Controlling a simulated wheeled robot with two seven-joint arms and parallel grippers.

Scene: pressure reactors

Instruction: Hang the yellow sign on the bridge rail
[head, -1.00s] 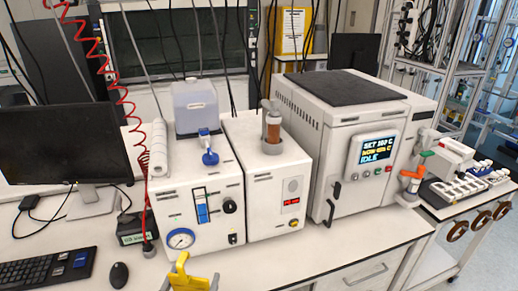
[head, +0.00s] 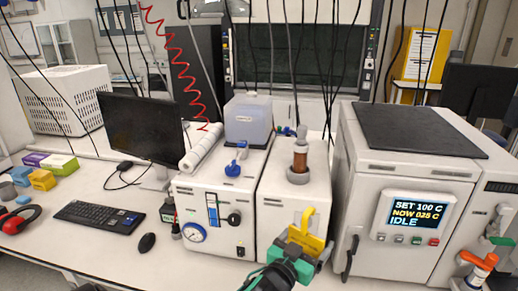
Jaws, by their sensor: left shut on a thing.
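My left gripper (head: 304,250), green and grey with a black wrist, comes in at the bottom middle. It is shut on the yellow sign (head: 307,237), which has a hook-shaped top. The gripper hides the sign's lower part. The sign is in front of the white box unit with a brown-filled cylinder on top; I cannot tell how far apart they are. I cannot make out the bridge rail for sure. My right gripper is not in view.
A white oven-like unit (head: 402,205) with a lit display stands to the right. A white unit with a gauge (head: 215,205) stands left of the sign. A monitor (head: 142,127), keyboard (head: 98,216) and mouse (head: 147,242) occupy the bench's left part. An orange-handled valve (head: 480,263) is at lower right.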

